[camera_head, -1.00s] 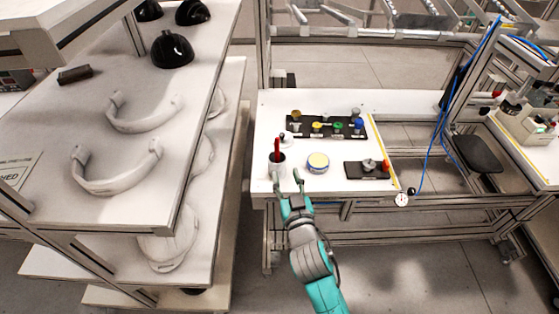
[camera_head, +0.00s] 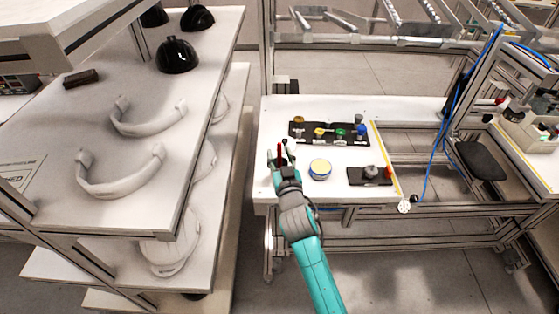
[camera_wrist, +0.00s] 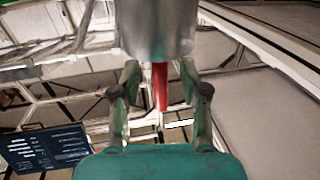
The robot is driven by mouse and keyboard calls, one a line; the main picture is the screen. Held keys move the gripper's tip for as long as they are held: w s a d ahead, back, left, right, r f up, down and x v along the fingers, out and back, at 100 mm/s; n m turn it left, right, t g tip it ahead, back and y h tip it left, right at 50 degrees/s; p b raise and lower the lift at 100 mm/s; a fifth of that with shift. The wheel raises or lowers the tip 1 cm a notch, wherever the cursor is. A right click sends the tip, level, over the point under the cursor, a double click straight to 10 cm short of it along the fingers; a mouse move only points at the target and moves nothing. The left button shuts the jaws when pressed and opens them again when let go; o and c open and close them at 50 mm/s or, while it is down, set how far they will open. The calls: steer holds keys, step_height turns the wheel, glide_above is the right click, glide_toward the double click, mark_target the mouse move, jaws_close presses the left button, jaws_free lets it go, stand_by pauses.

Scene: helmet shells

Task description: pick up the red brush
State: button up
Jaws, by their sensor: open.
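The red brush (camera_head: 280,149) shows as a thin red handle at the left end of the white bench, partly hidden by my gripper. My gripper (camera_head: 281,156) is open, with one finger on each side of it. In the wrist view the red brush (camera_wrist: 160,86) stands between the two spread fingers of my gripper (camera_wrist: 160,80), with visible space on both sides. The handle meets a grey cylinder (camera_wrist: 157,28), which looks like its cup. In the head view my gripper hides most of that cup.
A blue-and-yellow round tin (camera_head: 320,169) sits just right of my gripper. A black tray (camera_head: 307,130) with several coloured pieces lies behind. A dark plate (camera_head: 356,177) with a grey knob is further right. A shelf rack (camera_head: 190,165) with helmet parts stands left.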

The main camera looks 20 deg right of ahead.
steer(key=shift+w, duration=0.4)
jaws_close()
step_height(320, 180, up, 10)
steer(key=shift+r, duration=0.1)
stand_by(0.4)
